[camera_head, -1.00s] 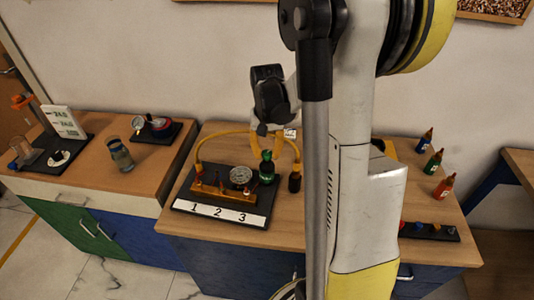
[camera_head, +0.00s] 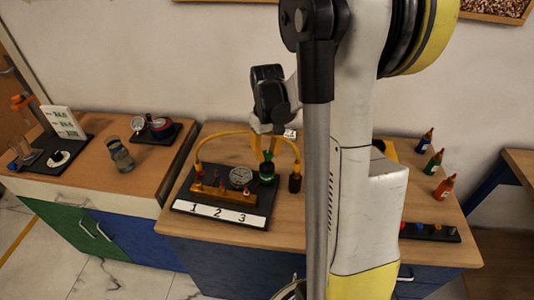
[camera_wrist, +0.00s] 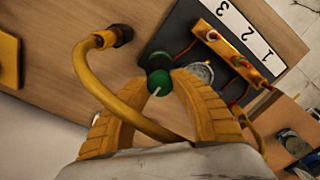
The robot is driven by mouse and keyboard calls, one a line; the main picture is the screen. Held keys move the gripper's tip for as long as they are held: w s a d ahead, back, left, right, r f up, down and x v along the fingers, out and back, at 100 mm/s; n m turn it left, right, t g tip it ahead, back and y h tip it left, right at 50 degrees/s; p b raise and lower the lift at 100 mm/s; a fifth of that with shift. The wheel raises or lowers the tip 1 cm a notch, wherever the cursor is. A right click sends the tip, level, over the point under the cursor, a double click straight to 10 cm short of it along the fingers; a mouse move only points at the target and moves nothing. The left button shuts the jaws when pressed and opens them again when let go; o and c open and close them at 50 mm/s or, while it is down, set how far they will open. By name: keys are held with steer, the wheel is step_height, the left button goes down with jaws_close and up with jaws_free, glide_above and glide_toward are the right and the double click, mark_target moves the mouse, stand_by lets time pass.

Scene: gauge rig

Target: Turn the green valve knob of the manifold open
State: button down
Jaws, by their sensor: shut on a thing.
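The manifold is an orange block (camera_head: 222,194) with small valves on a black base, behind a white strip numbered 1, 2, 3. It also shows in the wrist view (camera_wrist: 238,55). In the head view my gripper (camera_head: 268,150) reaches down onto the knob from above. The knob's faces under the fingertips are hidden.
A yellow hose (camera_head: 207,139) arches behind the manifold to a black fitting (camera_head: 295,183). In the wrist view the hose (camera_wrist: 98,85) passes close to my fingers. Small bottles (camera_head: 434,158) stand at the right. A jar (camera_head: 119,155) stands on the left cabinet.

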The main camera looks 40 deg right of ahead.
mark_target(267, 153)
stand_by(0.3)
steer(key=c, duration=1.1)
jaws_free()
steer(key=shift+o, duration=0.2)
step_height(267, 153, up, 12)
